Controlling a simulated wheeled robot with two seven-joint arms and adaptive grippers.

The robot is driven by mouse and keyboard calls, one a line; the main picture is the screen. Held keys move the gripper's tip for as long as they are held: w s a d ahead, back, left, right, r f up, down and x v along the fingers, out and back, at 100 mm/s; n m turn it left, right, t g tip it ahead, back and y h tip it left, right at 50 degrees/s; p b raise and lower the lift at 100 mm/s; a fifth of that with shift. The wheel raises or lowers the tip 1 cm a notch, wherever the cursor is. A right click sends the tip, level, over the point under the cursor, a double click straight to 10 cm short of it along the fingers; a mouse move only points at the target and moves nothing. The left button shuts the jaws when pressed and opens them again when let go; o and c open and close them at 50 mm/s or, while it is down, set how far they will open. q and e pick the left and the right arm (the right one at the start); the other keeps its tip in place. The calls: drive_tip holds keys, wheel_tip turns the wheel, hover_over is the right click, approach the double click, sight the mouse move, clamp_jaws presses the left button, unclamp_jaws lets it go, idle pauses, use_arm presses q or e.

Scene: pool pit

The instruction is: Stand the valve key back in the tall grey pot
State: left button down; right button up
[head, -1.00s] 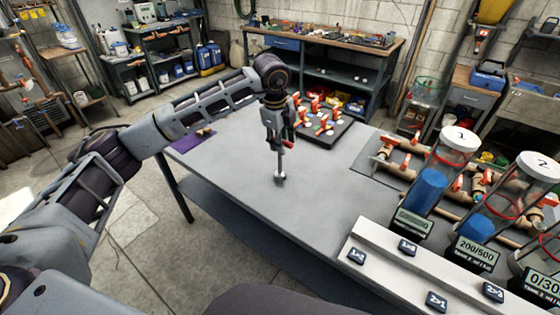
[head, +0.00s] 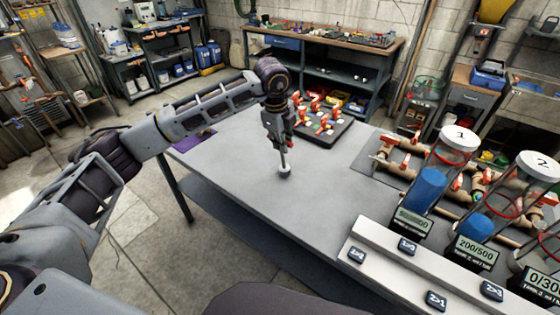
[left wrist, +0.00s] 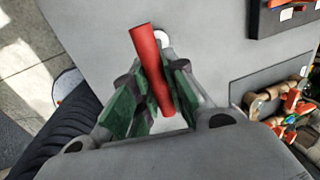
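The valve key has a red bar handle (left wrist: 152,70) and a thin grey shaft (head: 283,158) ending in a pale round end (head: 284,170). My left gripper (head: 283,143) points down over the table's middle. In the left wrist view its green-padded fingers (left wrist: 154,98) are closed on the red handle, which sits tilted between them. The shaft hangs nearly upright below the gripper; I cannot tell whether its end touches the table. I cannot make out the tall grey pot in either view. My right gripper is not in view.
The grey table (head: 240,180) is clear around the key. A dark tray (head: 325,128) with red-handled valves stands behind it. Piping (head: 400,155), clear tanks (head: 432,185) and a white button panel (head: 400,262) are at the right. A purple cloth (head: 194,141) lies at the left edge.

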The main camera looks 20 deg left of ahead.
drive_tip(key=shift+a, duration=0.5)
use_arm(q)
drive_tip(key=shift+r, duration=0.85)
wheel_tip(320, 180, up, 7)
drive_tip(key=shift+f, duration=0.1)
drive_tip(key=shift+r, duration=0.75)
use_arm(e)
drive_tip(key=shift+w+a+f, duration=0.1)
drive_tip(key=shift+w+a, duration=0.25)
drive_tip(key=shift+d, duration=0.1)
